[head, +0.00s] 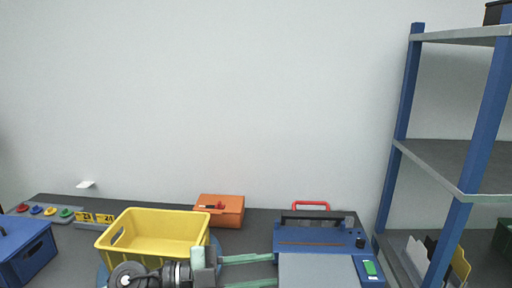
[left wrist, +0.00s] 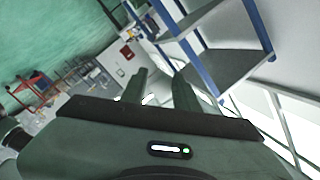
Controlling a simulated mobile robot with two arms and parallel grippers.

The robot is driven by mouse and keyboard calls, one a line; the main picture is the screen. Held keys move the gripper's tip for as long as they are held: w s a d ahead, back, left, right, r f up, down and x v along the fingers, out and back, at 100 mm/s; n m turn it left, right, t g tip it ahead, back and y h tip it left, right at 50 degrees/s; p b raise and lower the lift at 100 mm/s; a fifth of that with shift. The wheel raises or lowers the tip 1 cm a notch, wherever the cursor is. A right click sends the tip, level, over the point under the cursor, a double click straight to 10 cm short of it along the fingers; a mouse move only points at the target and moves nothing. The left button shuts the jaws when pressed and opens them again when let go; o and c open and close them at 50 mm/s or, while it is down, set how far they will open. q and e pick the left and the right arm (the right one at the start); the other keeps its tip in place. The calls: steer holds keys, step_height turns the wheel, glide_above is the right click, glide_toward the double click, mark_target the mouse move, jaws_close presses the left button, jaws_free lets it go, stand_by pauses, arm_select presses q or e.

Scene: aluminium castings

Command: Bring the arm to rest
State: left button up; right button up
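My left gripper (head: 262,271) comes in at the bottom of the head view, in front of the yellow crate and pointing right. Its two pale green fingers are apart with nothing visible between them. In the left wrist view the fingers (left wrist: 160,88) also stand apart and empty, with the room and a shelf behind them. The fingers overlap the left edge of the blue and grey machine (head: 319,238) in the head view; I cannot tell if they touch it. My right gripper is not in either view.
A yellow crate (head: 158,224) stands left of the machine, an orange box (head: 226,211) behind it. A blue box (head: 25,254) and a panel of coloured buttons (head: 45,212) are at the far left. A blue-posted shelf (head: 448,165) rises at the right.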

arm_select(q)
steer(key=w+a+r+n+t+h, duration=0.1)
steer(key=w+a+r+n+t, duration=0.15)
steer(key=r+n+t, duration=0.6)
steer(key=w+a+f+n+t+y, duration=0.3)
steer(key=a+f+n+t+y, duration=0.55)
steer(key=a+n+y, duration=0.2)
steer(key=s+a+f+n+g+y, duration=0.3)
steer(key=a+f+y, duration=0.1)
steer(key=f, duration=0.3)
steer(key=s+a+f+n+g+y, duration=0.25)
steer(key=a+f+y, duration=0.2)
steer(key=f, duration=0.35)
steer(key=s+f+m+g, duration=0.1)
steer(key=s+f+g, duration=0.6)
steer(key=s, duration=0.4)
steer(key=s+f+g, duration=0.4)
steer(key=s+f, duration=0.4)
steer(key=s, duration=0.4)
step_height(320, 180, down, 26)
steer(key=s+f+g, duration=0.1)
steer(key=s+a+f+g, duration=0.1)
steer(key=s+a+f, duration=0.1)
steer(key=s+f, duration=1.3)
steer(key=shift+s+a+m, duration=0.35)
steer(key=shift+s+a, duration=0.05)
steer(key=shift+s, duration=0.45)
